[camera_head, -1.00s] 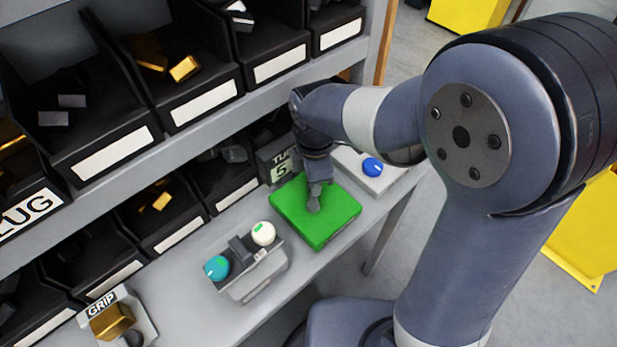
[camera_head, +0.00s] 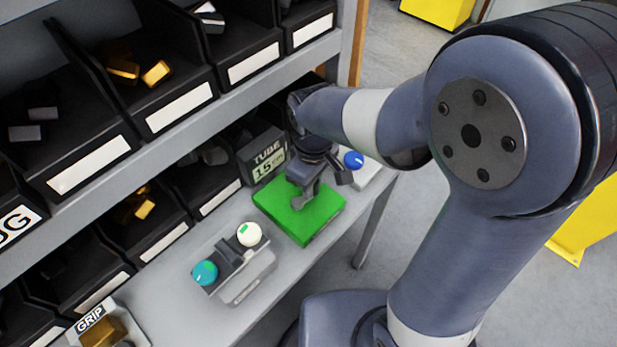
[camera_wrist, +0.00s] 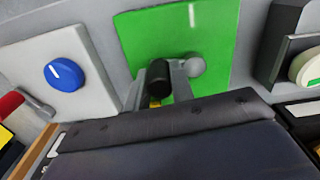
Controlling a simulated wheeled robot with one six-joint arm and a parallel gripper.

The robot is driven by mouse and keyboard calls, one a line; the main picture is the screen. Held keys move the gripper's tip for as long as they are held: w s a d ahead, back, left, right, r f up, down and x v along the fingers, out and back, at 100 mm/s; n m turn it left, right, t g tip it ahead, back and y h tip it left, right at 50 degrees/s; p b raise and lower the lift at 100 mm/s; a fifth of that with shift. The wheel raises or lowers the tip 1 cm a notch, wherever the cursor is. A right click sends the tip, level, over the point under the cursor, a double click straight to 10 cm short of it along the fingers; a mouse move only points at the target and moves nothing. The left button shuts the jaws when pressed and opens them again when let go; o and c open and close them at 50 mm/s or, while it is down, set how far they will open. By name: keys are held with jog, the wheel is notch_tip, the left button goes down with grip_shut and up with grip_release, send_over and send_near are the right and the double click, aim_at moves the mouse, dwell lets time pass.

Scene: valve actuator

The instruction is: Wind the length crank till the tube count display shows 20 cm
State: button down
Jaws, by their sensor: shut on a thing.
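The tube count display (camera_head: 268,168) stands behind the green plate and reads TUBE 15 cm. The length crank is on the green plate (camera_head: 325,208); in the wrist view its dark handle (camera_wrist: 158,78) stands up beside the pale round hub (camera_wrist: 192,66). My gripper (camera_head: 302,200) is low over the plate, and in the wrist view its fingers lie on both sides of the handle, shut on it. In the head view my gripper hides most of the crank.
A blue knob (camera_head: 353,160) on a grey block is right of the plate. A grey unit with a teal knob (camera_head: 204,272) and a white knob (camera_head: 249,234) is to the left. Black bins line the shelf behind. A GRIP box (camera_head: 97,328) is at the lower left.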

jog(key=m, duration=0.1)
jog(key=s+m, duration=0.1)
jog(key=m, duration=0.2)
jog(key=shift+s+d+m, duration=0.25)
jog(key=shift+d+m, duration=0.05)
jog(key=shift+d, duration=0.1)
dwell(0.4)
jog(key=c, duration=1.2)
grip_release()
notch_tip(320, 180, up, 11)
jog(key=shift+s+f, duration=0.1)
jog(key=shift+f, duration=0.1)
notch_tip(320, 180, down, 11)
jog(key=shift+r, duration=0.15)
